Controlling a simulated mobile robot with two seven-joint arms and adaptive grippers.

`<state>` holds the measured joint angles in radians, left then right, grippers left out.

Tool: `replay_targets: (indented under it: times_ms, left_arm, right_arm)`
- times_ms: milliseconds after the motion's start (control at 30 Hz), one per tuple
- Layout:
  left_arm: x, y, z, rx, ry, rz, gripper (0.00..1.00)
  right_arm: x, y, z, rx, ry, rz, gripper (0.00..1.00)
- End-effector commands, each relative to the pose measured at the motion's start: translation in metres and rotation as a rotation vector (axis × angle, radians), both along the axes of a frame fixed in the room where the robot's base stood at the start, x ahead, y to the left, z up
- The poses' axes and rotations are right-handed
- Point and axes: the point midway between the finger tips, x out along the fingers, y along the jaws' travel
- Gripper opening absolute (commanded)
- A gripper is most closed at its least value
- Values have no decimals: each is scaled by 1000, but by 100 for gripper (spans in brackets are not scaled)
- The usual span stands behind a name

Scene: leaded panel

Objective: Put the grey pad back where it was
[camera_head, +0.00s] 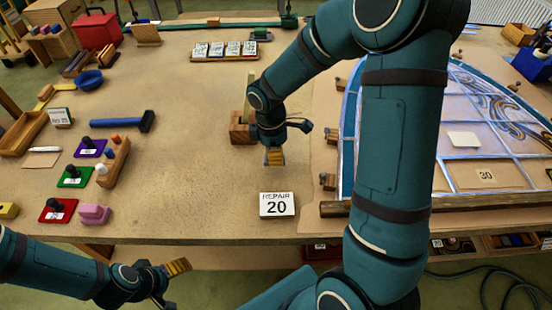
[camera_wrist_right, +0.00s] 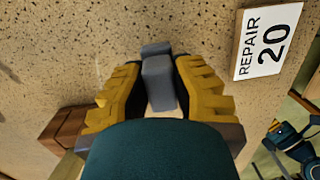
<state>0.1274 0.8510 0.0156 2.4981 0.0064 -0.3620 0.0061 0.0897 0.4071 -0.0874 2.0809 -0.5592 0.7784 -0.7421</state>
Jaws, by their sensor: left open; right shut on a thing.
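My right gripper (camera_head: 274,157) points down over the middle of the table, behind the REPAIR 20 sign (camera_head: 277,204). In the right wrist view, the yellow fingers of the right gripper (camera_wrist_right: 158,92) are shut on the grey pad (camera_wrist_right: 158,82), a small blocky grey piece. I cannot tell whether the pad touches the tabletop. The sign also shows in the right wrist view (camera_wrist_right: 268,42), right of the pad. My left gripper (camera_head: 170,280) is open and empty, in front of the table's front edge.
A wooden block (camera_head: 240,130) stands just left of my right gripper. The leaded panel (camera_head: 470,115) lies at the right. The table's centre-left is clear.

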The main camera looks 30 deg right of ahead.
Motion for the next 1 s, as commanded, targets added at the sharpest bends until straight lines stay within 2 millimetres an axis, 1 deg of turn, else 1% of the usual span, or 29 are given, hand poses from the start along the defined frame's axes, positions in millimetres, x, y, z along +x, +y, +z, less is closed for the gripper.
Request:
replay_targets:
  times_ms: [33,133,367,500,533,567,600,867,1000]
  left_arm:
    - [-1,0,-3,0,2,-2,83]
    - [-1,0,-5,0,2,-2,83]
    - [-1,0,-4,0,2,-2,83]
    - [-2,0,-7,-1,4,-4,83]
    - [-2,0,-6,-1,4,-4,83]
    - [-2,0,-6,-1,4,-4,83]
    - [-2,0,-6,-1,4,-4,83]
    - [-2,0,-6,-1,4,-3,83]
    - [-1,0,-2,0,2,-2,83]
  right_arm:
    - [-1,0,-10,0,5,1,0]
    - [0,0,-19,0,2,1,0]
    - [0,0,-18,1,1,0,0]
    - [0,0,-22,1,1,0,0]
    - [0,0,-22,1,1,0,33]
    - [0,0,-21,1,1,0,43]
    - [0,0,-21,1,1,0,46]
    - [0,0,-21,1,1,0,46]
    - [1,0,-13,0,-2,0,46]
